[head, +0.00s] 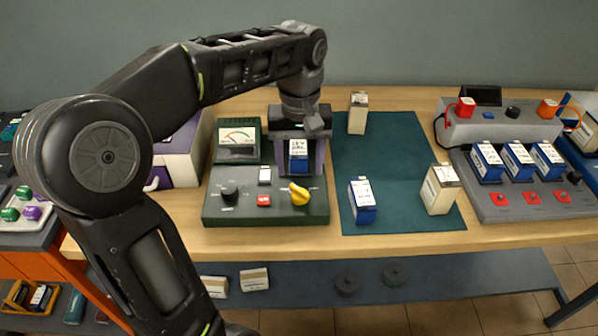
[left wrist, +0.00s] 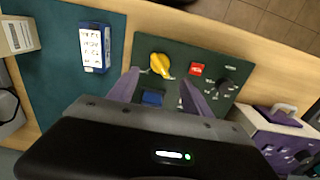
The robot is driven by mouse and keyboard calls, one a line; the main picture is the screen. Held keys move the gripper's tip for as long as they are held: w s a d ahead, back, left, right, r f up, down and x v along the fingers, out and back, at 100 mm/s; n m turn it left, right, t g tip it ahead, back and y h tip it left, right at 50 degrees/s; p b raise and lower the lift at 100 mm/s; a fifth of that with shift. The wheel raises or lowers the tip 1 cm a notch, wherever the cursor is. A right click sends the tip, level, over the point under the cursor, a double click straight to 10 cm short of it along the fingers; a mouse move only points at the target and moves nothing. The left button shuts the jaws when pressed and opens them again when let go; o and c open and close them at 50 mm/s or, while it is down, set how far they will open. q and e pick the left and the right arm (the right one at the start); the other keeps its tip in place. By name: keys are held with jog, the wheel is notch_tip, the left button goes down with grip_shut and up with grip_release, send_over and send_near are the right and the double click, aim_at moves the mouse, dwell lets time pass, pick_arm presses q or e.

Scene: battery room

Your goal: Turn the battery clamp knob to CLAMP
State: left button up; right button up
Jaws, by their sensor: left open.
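A dark green tester panel (head: 265,212) stands on the wooden bench. A yellow knob (head: 299,195) sits at its right; I take it for the clamp knob, but its markings are too small to read. In the left wrist view the yellow knob (left wrist: 161,65) lies just beyond my fingers. A blue-and-white battery (head: 298,153) stands in the tester behind the knob. My left gripper (head: 299,160) is open above and around this battery, with its purple fingers (left wrist: 157,88) on either side; contact cannot be told. The gripper is apart from the knob. My right gripper is not in view.
The panel also has a black knob (head: 229,193) and a red button (head: 263,200). A meter (head: 237,137) stands behind. A blue battery (head: 362,200) and cream batteries stand on the green mat (head: 390,150) at right. A purple-and-white box (head: 180,160) stands left.

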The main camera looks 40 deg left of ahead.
aim_at(300, 190)
pick_arm(q)
jog(key=shift+w+a, duration=0.1)
jog(key=shift+s+d+r, duration=0.1)
jog(key=shift+s+d, duration=0.1)
jog(key=shift+s, duration=0.05)
jog(key=shift+f, duration=4)
jog(key=shift+c, duration=0.2)
jog(key=shift+w, duration=0.1)
grip_shut()
